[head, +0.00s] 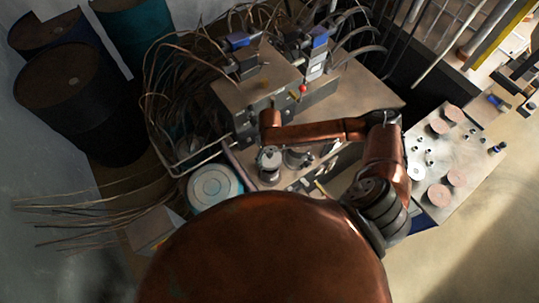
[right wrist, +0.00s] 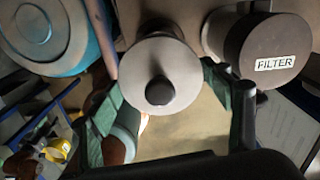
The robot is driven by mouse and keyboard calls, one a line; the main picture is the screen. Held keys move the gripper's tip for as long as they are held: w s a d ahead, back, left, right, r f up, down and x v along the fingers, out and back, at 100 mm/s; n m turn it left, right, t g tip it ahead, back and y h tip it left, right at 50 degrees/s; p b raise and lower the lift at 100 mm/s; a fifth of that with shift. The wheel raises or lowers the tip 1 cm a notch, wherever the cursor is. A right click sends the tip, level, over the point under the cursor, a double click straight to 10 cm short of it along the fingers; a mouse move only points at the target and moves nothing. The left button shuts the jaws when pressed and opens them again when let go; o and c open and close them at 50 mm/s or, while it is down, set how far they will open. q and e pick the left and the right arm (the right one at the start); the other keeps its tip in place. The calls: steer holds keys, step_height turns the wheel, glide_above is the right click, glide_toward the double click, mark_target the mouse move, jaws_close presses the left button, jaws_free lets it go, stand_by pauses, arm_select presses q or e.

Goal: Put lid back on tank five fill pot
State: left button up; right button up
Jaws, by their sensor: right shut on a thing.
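The lid (right wrist: 180,62) is a round grey metal disc with a dark round knob, in the middle of the right wrist view. My right gripper (right wrist: 167,97) has a green finger at each side of the disc and is shut on it. In the head view my right gripper (head: 269,146) is small and partly hidden under the copper arm, over a small silver pot (head: 270,166) at the bench's front left. A grey cylindrical part shows just behind the disc in the wrist view. I cannot tell whether the lid rests on the pot. My left gripper is not in view.
A dark round pot labelled FILTER (right wrist: 270,35) stands close to the right of the lid. A blue drum with a pale top (head: 213,186) is left of the bench. Cables and a valve block (head: 262,85) crowd the back. A side table (head: 455,160) holds discs.

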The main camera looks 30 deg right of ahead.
step_height(320, 180, down, 4)
steer(key=b, duration=0.3)
steer(key=shift+r+b, duration=0.1)
steer(key=shift+b, duration=0.2)
steer(key=shift+f, duration=0.9)
steer(key=shift+f+p, duration=0.1)
steer(key=shift+p, duration=0.2)
stand_by(0.3)
steer(key=shift+f+b, duration=0.55)
steer(key=shift+f, duration=0.9)
stand_by(0.4)
steer(key=o, duration=1.3)
steer(key=shift+o, duration=1)
